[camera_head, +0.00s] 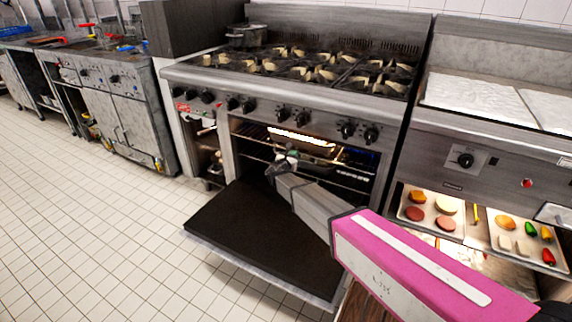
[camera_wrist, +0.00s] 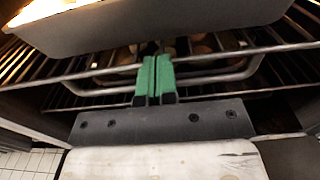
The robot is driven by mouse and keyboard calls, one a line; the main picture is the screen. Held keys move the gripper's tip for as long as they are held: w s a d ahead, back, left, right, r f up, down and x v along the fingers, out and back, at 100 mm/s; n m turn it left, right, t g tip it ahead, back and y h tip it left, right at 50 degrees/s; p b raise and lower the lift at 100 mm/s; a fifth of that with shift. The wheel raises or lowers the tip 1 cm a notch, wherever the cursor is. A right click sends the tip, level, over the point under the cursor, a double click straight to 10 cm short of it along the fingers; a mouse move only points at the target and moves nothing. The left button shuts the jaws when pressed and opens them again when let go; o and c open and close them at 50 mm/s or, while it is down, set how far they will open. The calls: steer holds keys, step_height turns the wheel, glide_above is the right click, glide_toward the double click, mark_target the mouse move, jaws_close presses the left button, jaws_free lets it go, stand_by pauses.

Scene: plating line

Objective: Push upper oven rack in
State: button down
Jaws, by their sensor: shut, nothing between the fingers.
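The oven's upper rack (camera_wrist: 285,45) is a set of thin metal wires in the wrist view, with its front bar crossing the picture just behind my fingertips. In the head view the upper rack (camera_head: 262,141) shows inside the open oven, with a light-coloured pan on it. My gripper (camera_wrist: 155,62) has green fingers, pressed together and empty, at the rack's front bar. I cannot tell whether they touch it. In the head view my gripper (camera_head: 284,160) is at the oven mouth, partly hidden by my arm.
The oven door (camera_head: 265,235) is folded down flat in front of the oven, below my arm. A grey pan (camera_wrist: 150,28) sits on the upper rack. A lower rack (camera_head: 345,178) shows beneath. Trays of food (camera_head: 463,228) are at the right. Tiled floor is clear at left.

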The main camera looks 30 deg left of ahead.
mark_target(299, 148)
steer(key=shift+w, duration=3.1)
steer(key=shift+w+a, duration=0.1)
steer(key=shift+w, duration=0.05)
steer(key=s, duration=1.1)
steer(key=shift+s, duration=0.4)
